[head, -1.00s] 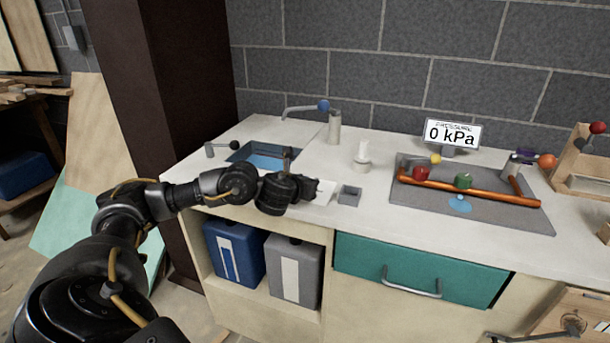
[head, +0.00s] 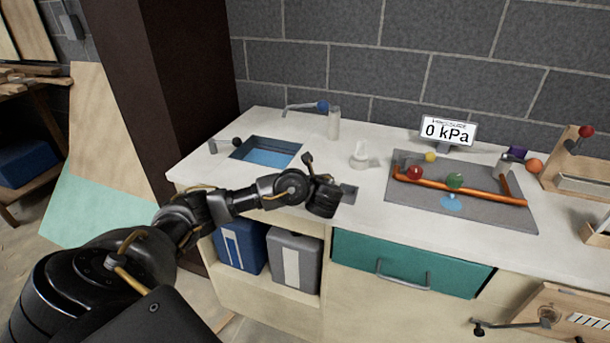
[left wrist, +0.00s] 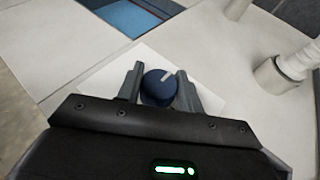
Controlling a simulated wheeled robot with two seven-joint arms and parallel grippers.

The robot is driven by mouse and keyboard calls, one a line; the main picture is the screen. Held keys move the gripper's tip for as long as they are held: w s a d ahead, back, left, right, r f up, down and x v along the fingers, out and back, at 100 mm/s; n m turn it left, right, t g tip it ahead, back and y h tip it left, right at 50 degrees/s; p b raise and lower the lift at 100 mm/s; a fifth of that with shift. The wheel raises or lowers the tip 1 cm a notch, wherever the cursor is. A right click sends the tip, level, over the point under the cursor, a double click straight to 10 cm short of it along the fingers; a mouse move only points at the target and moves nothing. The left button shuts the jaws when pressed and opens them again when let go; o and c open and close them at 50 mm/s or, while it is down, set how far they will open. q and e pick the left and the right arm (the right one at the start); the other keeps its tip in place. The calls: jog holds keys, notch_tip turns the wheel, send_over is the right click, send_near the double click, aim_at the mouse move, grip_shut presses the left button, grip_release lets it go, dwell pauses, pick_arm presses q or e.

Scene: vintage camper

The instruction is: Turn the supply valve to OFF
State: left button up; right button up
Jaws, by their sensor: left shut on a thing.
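My left gripper (head: 334,198) is low over the counter's front edge, beside a small grey box (head: 349,190). In the left wrist view its fingers (left wrist: 159,84) are shut on a round dark blue knob (left wrist: 158,88) with a white line on top, over a white plate (left wrist: 205,98). In the head view the arm hides this knob. No label reading OFF is legible. The pressure display (head: 447,130) reads 0 kPa. My right gripper is not in view.
The grey tray (head: 500,219) and a wooden stand (head: 572,160) are farther right. A teal drawer (head: 413,265) is below.

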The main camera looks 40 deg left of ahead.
pick_arm(q)
jog(key=shift+a, duration=0.1)
jog(key=o, duration=0.7)
jog(key=shift+c, duration=0.2)
jog(key=o, duration=0.3)
jog(key=shift+o, duration=0.2)
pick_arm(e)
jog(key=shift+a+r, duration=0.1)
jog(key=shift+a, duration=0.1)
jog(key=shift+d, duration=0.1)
